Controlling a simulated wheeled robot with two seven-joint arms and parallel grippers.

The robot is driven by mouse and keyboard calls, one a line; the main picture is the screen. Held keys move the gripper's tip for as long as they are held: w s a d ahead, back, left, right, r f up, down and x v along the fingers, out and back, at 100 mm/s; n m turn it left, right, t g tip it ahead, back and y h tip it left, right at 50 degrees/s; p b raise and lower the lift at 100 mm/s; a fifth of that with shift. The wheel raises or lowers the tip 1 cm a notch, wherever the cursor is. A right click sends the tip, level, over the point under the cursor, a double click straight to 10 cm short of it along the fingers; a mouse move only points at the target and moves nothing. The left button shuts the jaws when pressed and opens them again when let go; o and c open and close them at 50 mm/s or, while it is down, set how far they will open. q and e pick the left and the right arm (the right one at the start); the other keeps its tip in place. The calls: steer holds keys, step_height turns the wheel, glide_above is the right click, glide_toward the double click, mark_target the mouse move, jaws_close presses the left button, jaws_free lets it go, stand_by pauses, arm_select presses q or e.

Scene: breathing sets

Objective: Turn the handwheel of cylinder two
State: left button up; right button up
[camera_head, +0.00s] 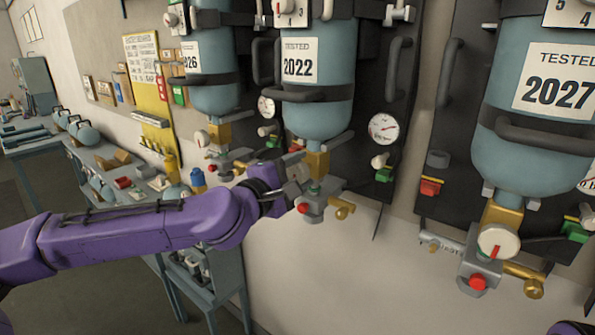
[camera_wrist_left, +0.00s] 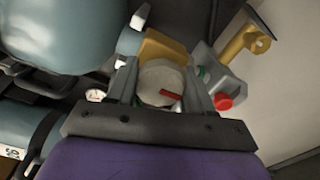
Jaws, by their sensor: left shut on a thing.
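The middle blue cylinder (camera_head: 320,115) has a tag reading 2022 and hangs upright on a dark wall plate. Its brass neck (camera_head: 317,162) leads down to a grey valve block (camera_head: 316,205) with a red knob and a brass outlet. My left gripper (camera_head: 297,182) reaches this valve from the left. In the left wrist view, the round pale handwheel (camera_wrist_left: 160,82) with a red mark sits between the two fingers of my left gripper (camera_wrist_left: 162,85), which is shut on it. In the head view my gripper hides this handwheel.
A cylinder tagged 2027 (camera_head: 520,145) hangs on the right, with its white handwheel (camera_head: 498,241) in plain view. Another cylinder (camera_head: 215,75) hangs on the left. A gauge (camera_head: 383,128) and black handles flank the middle cylinder. A cluttered bench (camera_head: 105,160) stands at the left.

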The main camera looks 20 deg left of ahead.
arm_select(q)
steer(key=shift+m, duration=0.3)
steer(key=o, duration=0.8)
steer(key=shift+o, duration=1.2)
steer(key=shift+d, duration=0.15)
steer(key=shift+s, duration=0.1)
steer(key=shift+s+a, duration=0.2)
steer(key=shift+s, duration=0.15)
steer(key=b+v, duration=0.1)
steer(key=v, duration=0.8)
steer(key=shift+s+b, duration=0.35)
steer(key=shift+a, duration=0.1)
